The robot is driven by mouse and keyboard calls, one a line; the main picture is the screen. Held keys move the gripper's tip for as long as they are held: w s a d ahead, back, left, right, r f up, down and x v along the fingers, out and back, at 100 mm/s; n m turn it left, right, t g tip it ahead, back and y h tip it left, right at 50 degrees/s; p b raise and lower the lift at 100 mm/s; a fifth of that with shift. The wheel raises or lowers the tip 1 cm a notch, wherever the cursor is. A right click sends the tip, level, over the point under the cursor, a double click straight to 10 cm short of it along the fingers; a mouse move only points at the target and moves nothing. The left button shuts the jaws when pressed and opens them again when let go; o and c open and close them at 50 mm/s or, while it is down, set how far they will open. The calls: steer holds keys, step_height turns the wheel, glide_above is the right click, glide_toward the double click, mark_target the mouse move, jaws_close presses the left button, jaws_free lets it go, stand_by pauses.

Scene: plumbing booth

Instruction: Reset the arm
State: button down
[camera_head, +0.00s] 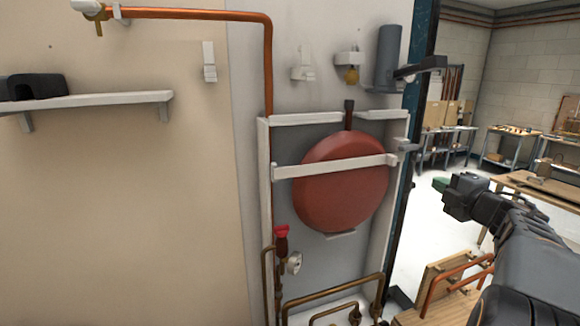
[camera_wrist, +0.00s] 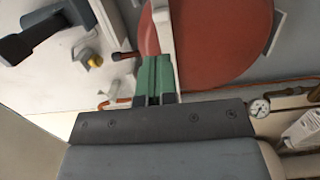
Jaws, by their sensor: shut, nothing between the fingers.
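My gripper (camera_head: 441,184) is at the right of the head view, at the end of my dark arm, in front of the doorway side of the booth. Its green-tipped fingers also show in the wrist view (camera_wrist: 154,76), shut together with nothing between them. In the wrist view the fingers point toward the red round tank (camera_wrist: 222,40) and the white strap across it. The tank (camera_head: 342,182) sits in a white-framed wall recess in the head view. My gripper looks apart from the tank.
A copper pipe (camera_head: 268,90) runs down the wall. A gauge (camera_head: 294,263) and red-handled valve (camera_head: 281,233) are low in the recess. A shelf (camera_head: 95,101) is at the left. A wooden stand (camera_head: 437,290) with copper pipes is below my arm. Workbenches stand at the back right.

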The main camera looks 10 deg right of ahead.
steer(key=s+d+f+m+g+h, duration=0.3)
steer(key=d+f+m+g+h, duration=0.15)
steer(key=d+m+h, duration=0.65)
steer(key=s+a+f+m+g, duration=0.4)
steer(key=a+f+m+g, duration=0.1)
steer(key=a+f+m, duration=0.25)
steer(key=s+a+f+g+y, duration=0.1)
steer(key=s+a+f+y, duration=0.2)
steer(key=a, duration=0.7)
steer(key=s+a+f+g+y, duration=0.1)
steer(key=s+a+f+y, duration=0.2)
steer(key=a, duration=0.8)
steer(key=s+a+f+g+y, duration=0.2)
steer(key=s+a+f+y, duration=0.1)
steer(key=a, duration=0.8)
steer(key=shift+s+f, duration=0.3)
steer(key=shift+s, duration=0.15)
steer(key=c, duration=1.8)
jaws_free()
